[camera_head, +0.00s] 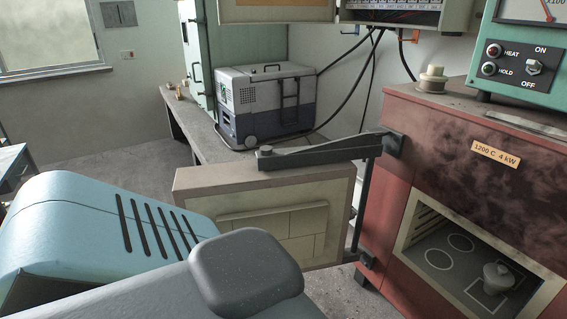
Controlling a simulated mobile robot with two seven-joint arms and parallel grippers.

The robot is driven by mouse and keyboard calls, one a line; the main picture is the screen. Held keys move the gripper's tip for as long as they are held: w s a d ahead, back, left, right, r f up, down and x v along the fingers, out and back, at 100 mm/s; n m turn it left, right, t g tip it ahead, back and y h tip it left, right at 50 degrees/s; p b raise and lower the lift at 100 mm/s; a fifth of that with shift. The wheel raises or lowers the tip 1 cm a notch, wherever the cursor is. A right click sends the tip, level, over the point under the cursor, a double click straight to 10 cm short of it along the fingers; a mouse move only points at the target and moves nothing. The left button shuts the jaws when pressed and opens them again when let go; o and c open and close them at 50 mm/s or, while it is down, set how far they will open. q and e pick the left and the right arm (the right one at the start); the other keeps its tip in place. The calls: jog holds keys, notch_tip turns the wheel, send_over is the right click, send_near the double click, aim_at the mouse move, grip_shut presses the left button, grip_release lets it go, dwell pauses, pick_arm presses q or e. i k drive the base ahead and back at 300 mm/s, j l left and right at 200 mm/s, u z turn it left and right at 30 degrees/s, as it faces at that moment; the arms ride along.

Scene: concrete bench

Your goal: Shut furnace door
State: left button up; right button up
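The red furnace (383,190) stands at the right, with dark soot marks on its front and a "1200 C 4 kW" label. Its door (310,220) is open, swung out to the left of the furnace, with its pale brick-lined inner face toward me. A dark hinge arm (320,152) and a vertical hinge rod join the door to the furnace's left edge. The furnace mouth (435,257) is uncovered. A small lidded pale pot (497,278) sits inside on the floor. The door's lower left is hidden by a blue slotted housing and a grey rounded body. Neither gripper is in view.
The blue slotted housing (90,220) and grey rounded body (245,268) fill the lower left. A grey wheeled box (265,100) stands on the bench behind the door. A green control box (545,85) sits on the furnace. A floor gap shows between door and furnace.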

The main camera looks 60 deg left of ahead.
aim_at(302, 196)
jog(key=k, duration=0.6)
jog(key=u, duration=1.85)
jog(key=k+l, duration=0.1)
jog(key=l, duration=0.35)
jog(key=i+l, duration=0.1)
jog(key=l, duration=0.25)
jog(key=i, duration=0.25)
jog(key=j, duration=0.5)
jog(key=i+j+z, duration=0.1)
jog(key=i+j, duration=0.15)
jog(key=i+j+z, duration=0.1)
jog(key=i+j, duration=0.2)
jog(key=j, duration=0.2)
